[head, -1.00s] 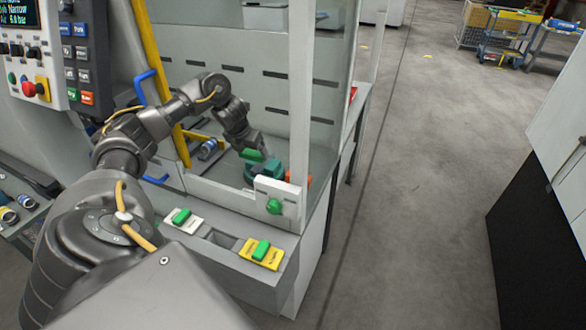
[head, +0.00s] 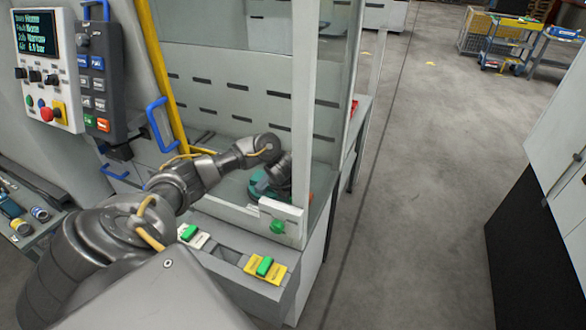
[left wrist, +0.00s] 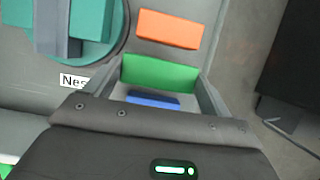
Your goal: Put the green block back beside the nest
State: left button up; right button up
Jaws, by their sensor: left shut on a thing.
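My left gripper (left wrist: 160,80) is shut on the green block (left wrist: 158,72), which sits between its two fingers in the left wrist view. The teal round nest (left wrist: 118,40) is to the left of the block there, with a gap between them and a label partly readable as "Nes". An orange block (left wrist: 168,29) lies just beyond the green block. In the head view the nest (head: 260,186) is partly behind my left wrist, and the green block is hidden. Whether the block touches the floor of the machine cannot be told. My right gripper is not in view.
A clear window and its pale post (head: 303,100) stand beside my arm. A front ledge (head: 222,255) carries green buttons on white and yellow plates. A blue piece (left wrist: 152,99) shows between the fingers. A control panel (head: 97,80) stands at left.

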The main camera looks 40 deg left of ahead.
aim_at(291, 201)
pick_arm(q)
jog(key=shift+d+f, duration=0.1)
jog(key=shift+f, duration=0.05)
notch_tip(291, 201, down, 4)
jog(key=shift+f+p, duration=0.1)
jog(key=shift+p, duration=0.5)
jog(key=shift+w+d+f, duration=0.1)
jog(key=shift+f, duration=0.1)
jog(key=shift+d, duration=0.1)
